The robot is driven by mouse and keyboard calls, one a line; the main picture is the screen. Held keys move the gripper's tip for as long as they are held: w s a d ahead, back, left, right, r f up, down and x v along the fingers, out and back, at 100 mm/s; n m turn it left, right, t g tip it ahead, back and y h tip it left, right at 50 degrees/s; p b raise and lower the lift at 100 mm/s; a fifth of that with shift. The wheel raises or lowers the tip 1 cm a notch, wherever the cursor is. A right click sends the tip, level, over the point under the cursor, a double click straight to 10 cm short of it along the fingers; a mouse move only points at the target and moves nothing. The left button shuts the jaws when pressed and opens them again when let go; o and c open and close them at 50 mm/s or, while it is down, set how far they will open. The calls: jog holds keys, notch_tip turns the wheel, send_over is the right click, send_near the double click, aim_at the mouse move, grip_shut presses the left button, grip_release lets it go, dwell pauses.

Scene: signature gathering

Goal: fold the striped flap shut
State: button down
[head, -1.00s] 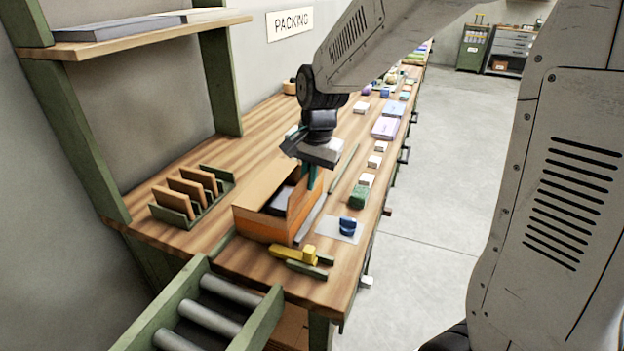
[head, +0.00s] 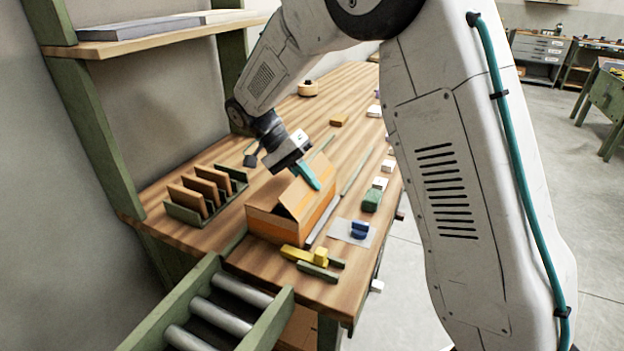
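An open-topped cardboard box (head: 270,228) with an orange band stands on the packing bench. Its right-hand flap (head: 304,197) leans inward over the opening at a slant; stripes on it are too small to make out. A second, left-hand flap (head: 264,196) also slopes up, and a dark gap shows between them at the near end. My gripper (head: 312,180) is above the box, tilted, with its teal fingers together against or very near the upper edge of the right-hand flap. No object shows between the fingers; exact contact is unclear.
A green rack (head: 192,217) with brown panels stands left of the box. A yellow tool (head: 298,254) lies in front. A blue item (head: 360,229) on a pale sheet and a green block (head: 371,200) lie to the right. A roller conveyor (head: 240,290) adjoins the bench.

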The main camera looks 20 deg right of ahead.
jog(key=shift+w+a+f+g+h, duration=0.15)
jog(key=shift+f+g+h, duration=0.1)
jog(key=shift+g+h, duration=0.35)
jog(key=c, duration=1.6)
grip_release()
jog(key=shift+c, duration=0.2)
jog(key=v, duration=0.8)
jog(key=shift+f, duration=0.1)
